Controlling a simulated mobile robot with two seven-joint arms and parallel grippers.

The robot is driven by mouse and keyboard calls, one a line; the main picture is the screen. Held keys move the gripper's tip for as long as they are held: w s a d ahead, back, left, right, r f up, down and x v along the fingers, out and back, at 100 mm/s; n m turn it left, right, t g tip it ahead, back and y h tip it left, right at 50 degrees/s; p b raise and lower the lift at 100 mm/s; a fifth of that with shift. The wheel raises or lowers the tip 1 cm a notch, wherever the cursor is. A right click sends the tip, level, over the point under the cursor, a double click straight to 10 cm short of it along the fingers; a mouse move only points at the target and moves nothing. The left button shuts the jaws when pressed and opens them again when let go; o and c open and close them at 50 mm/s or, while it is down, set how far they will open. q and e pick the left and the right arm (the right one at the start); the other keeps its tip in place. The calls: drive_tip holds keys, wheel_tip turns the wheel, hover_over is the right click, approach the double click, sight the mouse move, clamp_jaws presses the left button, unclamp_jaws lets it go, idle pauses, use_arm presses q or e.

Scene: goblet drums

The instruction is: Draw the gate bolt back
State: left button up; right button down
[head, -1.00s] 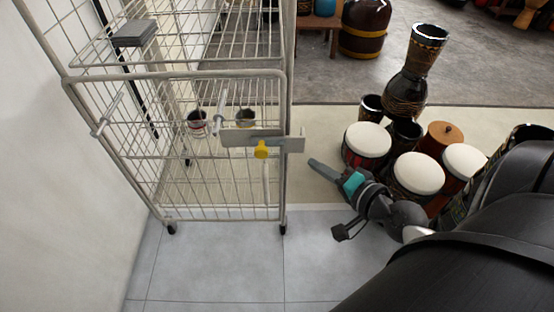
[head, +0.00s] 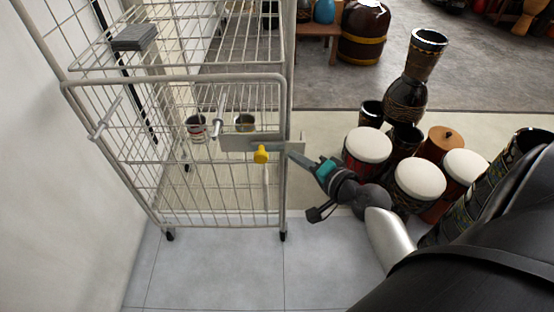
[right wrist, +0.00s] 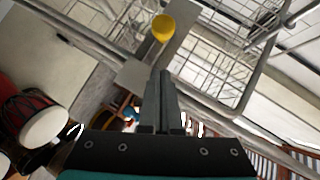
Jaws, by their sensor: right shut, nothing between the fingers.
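The gate bolt shows as a yellow knob (head: 261,154) on a flat grey metal plate (head: 236,142) on the front of a wire cage trolley's gate (head: 175,77). My right gripper (head: 291,151) is shut and empty, its fingertips close to the right end of the plate, right of the knob. In the right wrist view the shut fingers (right wrist: 165,76) point towards the yellow knob (right wrist: 163,28), with a visible gap to it. I cannot tell whether the fingertips touch the plate. My left gripper is not in view.
Several goblet drums stand to the right, including a white-topped drum (head: 368,146) close beside my right arm and a tall dark drum (head: 409,88). A white wall (head: 60,190) is on the left. The tiled floor (head: 215,270) before the trolley is clear.

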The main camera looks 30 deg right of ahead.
sight(259, 155)
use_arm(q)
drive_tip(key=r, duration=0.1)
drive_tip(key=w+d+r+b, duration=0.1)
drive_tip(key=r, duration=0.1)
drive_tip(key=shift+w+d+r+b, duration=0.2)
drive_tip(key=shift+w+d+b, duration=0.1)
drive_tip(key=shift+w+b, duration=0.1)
use_arm(e)
drive_tip(key=w+a+f, duration=0.2)
drive_tip(key=w+a, duration=0.1)
drive_tip(key=w, duration=0.1)
drive_tip(key=shift+w+f, duration=0.3)
drive_tip(key=w+a+p, duration=0.1)
drive_tip(key=a+p, duration=0.1)
drive_tip(key=shift+w+a+r, duration=0.1)
drive_tip(key=shift+w+a, duration=0.25)
drive_tip(key=shift+a, duration=0.05)
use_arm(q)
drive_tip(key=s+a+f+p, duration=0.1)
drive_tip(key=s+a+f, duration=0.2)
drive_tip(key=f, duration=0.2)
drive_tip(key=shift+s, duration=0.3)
use_arm(e)
drive_tip(key=shift+w+a, duration=0.3)
drive_tip(key=shift+a, duration=0.2)
drive_tip(key=shift+w+a, duration=0.3)
drive_tip(key=shift+a, duration=0.2)
use_arm(q)
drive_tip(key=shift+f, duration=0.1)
drive_tip(key=shift+p, duration=0.3)
